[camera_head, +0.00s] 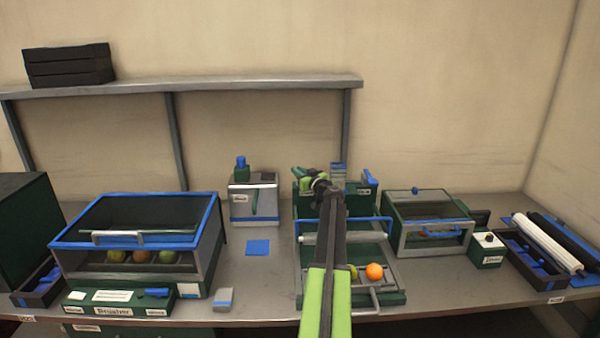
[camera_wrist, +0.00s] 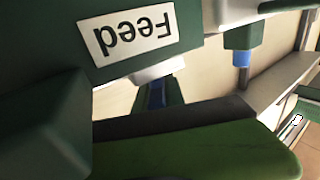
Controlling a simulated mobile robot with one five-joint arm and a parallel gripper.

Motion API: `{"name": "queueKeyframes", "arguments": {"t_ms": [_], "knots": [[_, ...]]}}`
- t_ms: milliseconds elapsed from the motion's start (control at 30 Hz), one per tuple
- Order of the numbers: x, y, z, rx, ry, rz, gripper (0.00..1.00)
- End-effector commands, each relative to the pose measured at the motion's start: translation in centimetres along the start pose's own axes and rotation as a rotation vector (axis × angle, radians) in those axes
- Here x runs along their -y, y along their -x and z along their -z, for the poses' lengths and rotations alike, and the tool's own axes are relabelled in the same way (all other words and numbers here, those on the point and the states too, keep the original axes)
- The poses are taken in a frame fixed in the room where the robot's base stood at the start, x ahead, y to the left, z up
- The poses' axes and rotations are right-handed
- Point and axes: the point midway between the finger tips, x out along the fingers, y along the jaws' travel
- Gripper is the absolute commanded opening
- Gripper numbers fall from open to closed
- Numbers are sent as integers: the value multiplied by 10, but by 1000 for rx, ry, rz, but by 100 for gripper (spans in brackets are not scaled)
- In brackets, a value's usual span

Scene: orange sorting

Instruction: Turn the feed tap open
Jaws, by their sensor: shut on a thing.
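My gripper (camera_head: 308,181) is at the far end of my extended arm, at the dark green feed unit (camera_head: 300,207) behind the rail tray. It is shut on the feed tap, which is mostly hidden by the jaws and arm, so its angle cannot be told. In the wrist view a green finger of my gripper (camera_wrist: 200,150) fills the lower part. A white label reading "Feed" (camera_wrist: 128,34) shows upside down on the dark green body just beyond it.
An orange (camera_head: 374,272) lies in the tray under my arm. A blue-framed brusher box (camera_head: 215,240) stands left, a glass-fronted green box (camera_head: 400,235) right, and black and white rollers (camera_head: 548,243) far right. A shelf (camera_head: 230,85) runs behind.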

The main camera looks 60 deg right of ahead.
Motion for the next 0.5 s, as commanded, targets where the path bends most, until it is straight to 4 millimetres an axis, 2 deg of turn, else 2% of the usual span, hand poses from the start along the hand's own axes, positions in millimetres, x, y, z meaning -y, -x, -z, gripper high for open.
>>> {"name": "queueKeyframes", "arguments": {"t_ms": [233,267,300,400,500], "knots": [[0,0,0,-1,-1,0,0],[0,0,0,-1,-1,0,17],[0,0,0,-1,-1,0,22],[-1,0,0,-1,-1,-1,35],[-1,0,0,0,-1,-1,36]]}}
